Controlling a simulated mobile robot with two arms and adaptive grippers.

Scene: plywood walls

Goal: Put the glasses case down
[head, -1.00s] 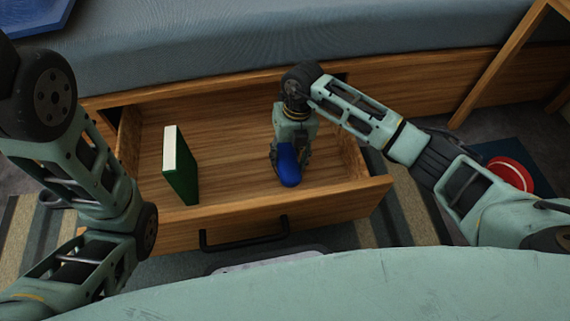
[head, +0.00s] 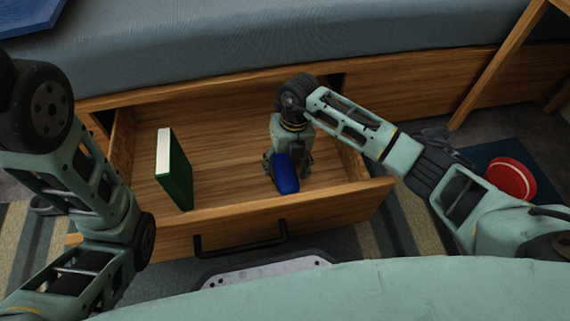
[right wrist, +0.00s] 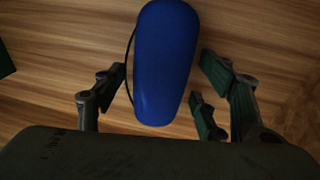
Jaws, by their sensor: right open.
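The blue glasses case (head: 285,176) is inside the open wooden drawer (head: 225,222), right of its middle. In the right wrist view the case (right wrist: 165,62) lies over the drawer's wooden floor, between the spread fingers. My right gripper (head: 287,168) points down into the drawer around the case. Its fingers (right wrist: 160,95) are open, with a gap on each side of the case. My left arm (head: 100,205) is at the left of the head view; its gripper is out of view.
A green book (head: 175,170) stands upright in the drawer, left of the case. The drawer floor between them is clear. A bed (head: 300,40) is behind the drawer. A red round object (head: 511,179) is on the floor at the right.

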